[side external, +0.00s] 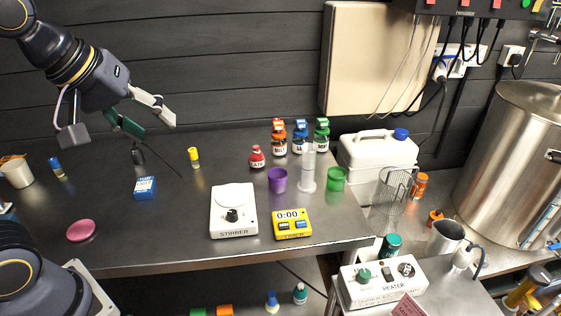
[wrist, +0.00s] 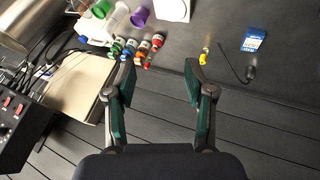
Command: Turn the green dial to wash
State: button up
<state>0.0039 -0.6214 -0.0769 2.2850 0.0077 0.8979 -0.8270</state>
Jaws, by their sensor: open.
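A small green dial (side external: 364,275) sits on the front panel of the white box labelled HEATER (side external: 385,283), at the lower right of the side external view. Any setting marks around the dial are too small to read. My gripper (side external: 157,128) is open and empty above the back left of the table, far from the dial. In the wrist view its two green-padded fingers (wrist: 160,78) are spread apart with nothing between them. The dial does not show in the wrist view.
A white stirrer (side external: 233,220), a yellow timer (side external: 292,224), a purple cup (side external: 277,180) and several labelled bottles (side external: 299,140) stand between my gripper and the heater. A green jar (side external: 391,246), a metal jug (side external: 445,237) and a red sign (side external: 409,306) are close to the heater.

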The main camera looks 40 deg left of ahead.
jog(key=w+d+r+n, duration=0.2)
jog(key=w+d+n, duration=0.2)
jog(key=w+d, duration=0.3)
jog(key=n+g+h, duration=0.5)
jog(key=g, duration=0.2)
send_over(365, 272)
jog(key=a, duration=0.6)
notch_tip(365, 272, down, 21)
jog(key=x, duration=1.5)
jog(key=shift+w+a+f, duration=0.25)
jog(key=shift+f, duration=0.25)
grip_shut()
